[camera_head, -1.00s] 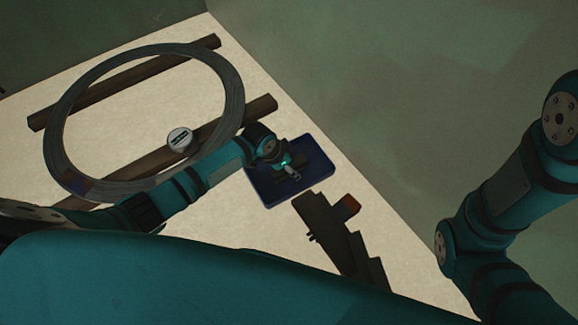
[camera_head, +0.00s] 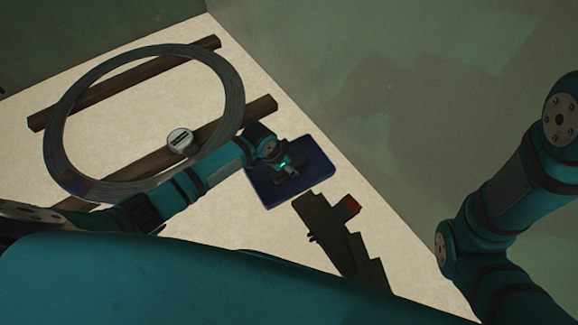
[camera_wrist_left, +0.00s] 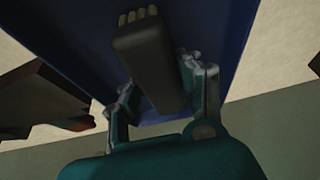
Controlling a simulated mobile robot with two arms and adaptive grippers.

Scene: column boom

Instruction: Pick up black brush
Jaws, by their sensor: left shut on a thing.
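The black brush (camera_wrist_left: 150,65) is a dark block with a row of pale bristle tufts at one end, seen in the left wrist view. It lies between the two fingers of my left gripper (camera_wrist_left: 160,82), which is shut on it. A blue tray (camera_wrist_left: 225,30) is behind the brush. In the head view my left gripper (camera_head: 288,171) is over the blue tray (camera_head: 318,158), and the brush is mostly hidden under it. I cannot tell whether the brush touches the tray. My right arm is at the right edge of the head view; its gripper is out of sight.
A large grey hoop (camera_head: 60,160) lies across dark wooden bars (camera_head: 85,98) on the pale surface. A small round white-topped item (camera_head: 180,139) is inside it. A dark stepped piece (camera_head: 335,235) with an orange end is just below the tray. Green walls border the surface.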

